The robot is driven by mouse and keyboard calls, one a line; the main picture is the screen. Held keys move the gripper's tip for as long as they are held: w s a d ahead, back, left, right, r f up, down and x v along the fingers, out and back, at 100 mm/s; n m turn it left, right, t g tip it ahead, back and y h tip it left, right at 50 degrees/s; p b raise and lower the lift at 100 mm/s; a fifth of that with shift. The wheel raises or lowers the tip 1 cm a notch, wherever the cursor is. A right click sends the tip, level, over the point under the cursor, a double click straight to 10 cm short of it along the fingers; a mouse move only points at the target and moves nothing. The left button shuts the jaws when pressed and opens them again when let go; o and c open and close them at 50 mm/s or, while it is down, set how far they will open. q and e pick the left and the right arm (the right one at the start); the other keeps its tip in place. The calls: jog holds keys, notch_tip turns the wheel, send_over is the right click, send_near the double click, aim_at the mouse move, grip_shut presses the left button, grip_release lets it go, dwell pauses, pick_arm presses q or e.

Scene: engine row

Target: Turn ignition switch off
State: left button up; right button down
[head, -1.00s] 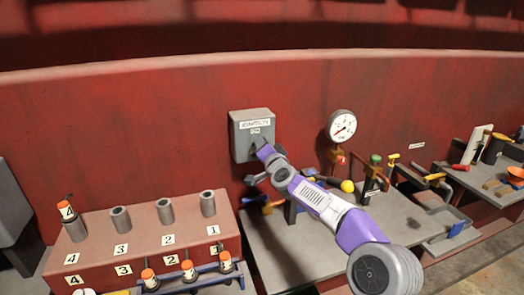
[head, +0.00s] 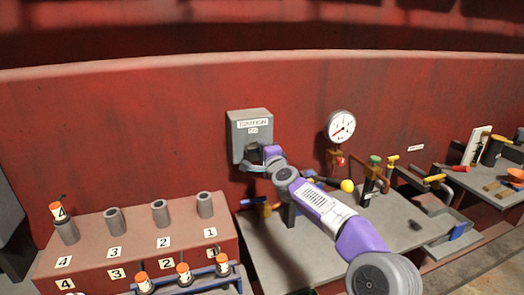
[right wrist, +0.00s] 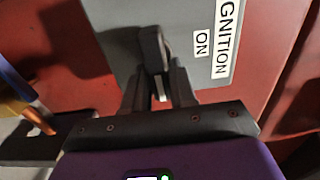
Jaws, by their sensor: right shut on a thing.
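The ignition switch is a grey wall box (head: 250,122) on the red wall, with a label reading IGNITION and ON. It fills the upper middle of the right wrist view (right wrist: 115,40). Its dark lever (right wrist: 152,48) sticks out between my fingers there. My right gripper (head: 256,160) is at the lower front of the box in the head view. In the right wrist view my right gripper (right wrist: 158,86) is shut on the lever. In the head view the lever is mostly hidden by the gripper. My left gripper is not in view.
A grey bench (head: 300,258) with a yellow knob (head: 347,185) and pipes lies under my right arm. A round gauge (head: 340,126) hangs right of the switch. At left, a red block (head: 130,250) carries numbered cylinders. The wall above the switch is clear.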

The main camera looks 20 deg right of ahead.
dwell(0.5)
jog(key=c, duration=1)
grip_release()
jog(key=s+b, duration=0.2)
jog(key=s, duration=0.5)
jog(key=shift+s+b, duration=0.3)
jog(key=shift+b, duration=0.1)
jog(key=shift+d, duration=0.1)
